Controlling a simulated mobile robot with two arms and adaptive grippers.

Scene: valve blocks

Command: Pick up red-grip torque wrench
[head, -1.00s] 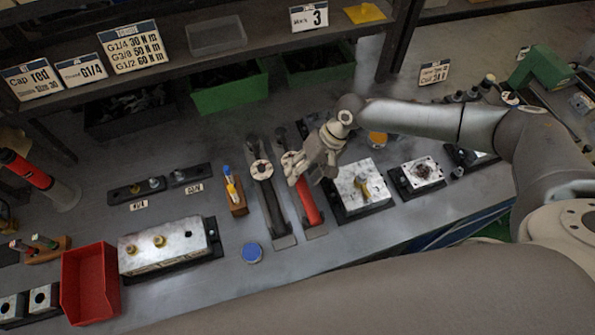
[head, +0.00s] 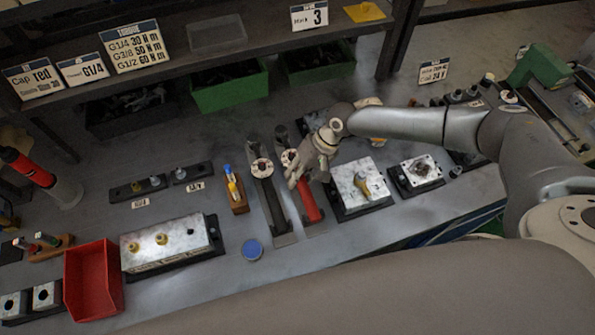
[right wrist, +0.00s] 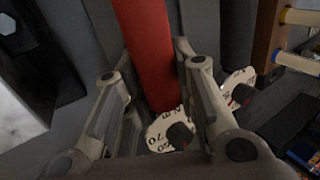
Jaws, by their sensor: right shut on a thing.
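A round printed dial face (right wrist: 160,132) shows at the near end of the wrench. I see no clear gap under the wrench. My left gripper is not in view.
A valve block on a black base (head: 359,187) stands close on the right. A long block (head: 170,243) and a red bin (head: 92,280) stand farther left.

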